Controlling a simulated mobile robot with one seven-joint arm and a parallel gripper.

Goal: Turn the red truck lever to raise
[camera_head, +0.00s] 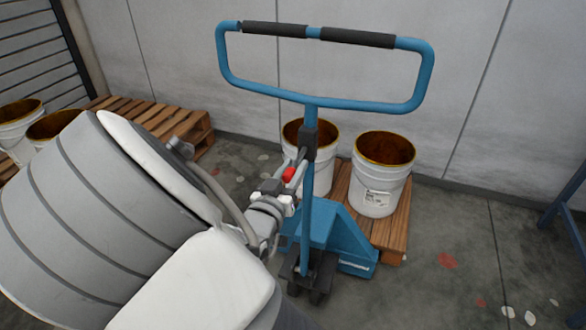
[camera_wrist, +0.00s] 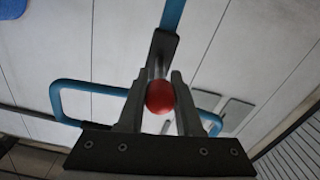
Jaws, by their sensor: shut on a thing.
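The red lever knob (camera_head: 289,174) sits on the side of the blue pallet truck's handle column, below the black block (camera_head: 310,141). In the wrist view the red knob (camera_wrist: 160,97) lies between the two grey fingers. My gripper (camera_wrist: 158,95) is shut on it, with the fingertips on either side of the knob and its stem. In the head view my gripper (camera_head: 284,185) reaches the lever from the left, and my arm hides part of the truck's lower left side. The blue truck (camera_head: 321,225) stands with its loop handle (camera_head: 425,75) upright.
Two white buckets with brown contents, a rear one (camera_head: 299,143) and a front one (camera_head: 382,175), stand on a wooden pallet (camera_head: 394,235) behind the truck. Another pallet (camera_head: 165,119) and more buckets (camera_head: 18,128) are at left. A grey wall (camera_head: 480,60) closes the back. Floor at right is mostly clear.

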